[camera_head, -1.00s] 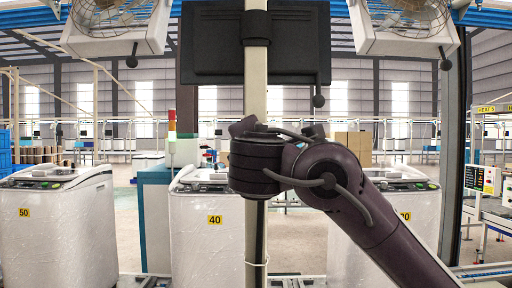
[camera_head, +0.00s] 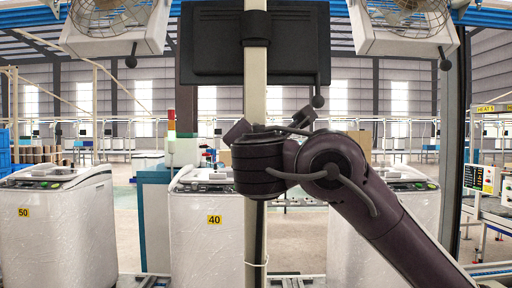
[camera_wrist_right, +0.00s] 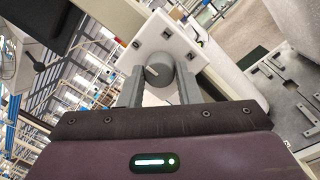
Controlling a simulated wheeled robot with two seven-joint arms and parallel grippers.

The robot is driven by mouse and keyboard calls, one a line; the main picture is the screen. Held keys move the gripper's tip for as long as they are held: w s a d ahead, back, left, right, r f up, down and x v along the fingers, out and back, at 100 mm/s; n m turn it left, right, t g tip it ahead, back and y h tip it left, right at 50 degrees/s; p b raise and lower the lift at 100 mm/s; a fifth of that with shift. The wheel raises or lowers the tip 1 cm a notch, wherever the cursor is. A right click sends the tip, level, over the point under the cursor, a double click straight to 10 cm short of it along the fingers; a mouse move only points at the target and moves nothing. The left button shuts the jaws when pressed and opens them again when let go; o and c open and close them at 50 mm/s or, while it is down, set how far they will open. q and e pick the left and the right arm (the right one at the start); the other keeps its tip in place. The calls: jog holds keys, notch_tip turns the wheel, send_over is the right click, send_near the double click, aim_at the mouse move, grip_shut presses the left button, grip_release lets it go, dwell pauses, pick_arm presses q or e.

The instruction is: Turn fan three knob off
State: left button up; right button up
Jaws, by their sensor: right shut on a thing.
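In the right wrist view, a round grey knob (camera_wrist_right: 159,71) with a pale pointer line sits on a white panel (camera_wrist_right: 182,45). My right gripper (camera_wrist_right: 160,82) has one grey finger on each side of the knob and is shut on it. In the head view, my right arm reaches from the lower right to the pole in the middle; its fingers and the knob cannot be made out there. Caged fans hang at the top left (camera_head: 108,14) and top right (camera_head: 402,14). I cannot read a fan number. My left gripper is not in view.
A pale upright pole (camera_head: 256,95) stands in front of a dark panel (camera_head: 212,45). White machines marked 50 (camera_head: 60,225) and 40 (camera_head: 205,240) stand behind. Open floor shows between the machines.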

jog(key=shift+f, duration=0.2)
jog(key=o, duration=1)
jog(key=shift+r, duration=0.1)
jog(key=shift+c, duration=0.2)
jog(key=s+b, duration=0.2)
jog(key=s, duration=0.5)
jog(key=shift+s+f+b, duration=0.2)
jog(key=shift+s+b, duration=0.1)
jog(key=shift+s, duration=0.1)
jog(key=shift+d, duration=0.1)
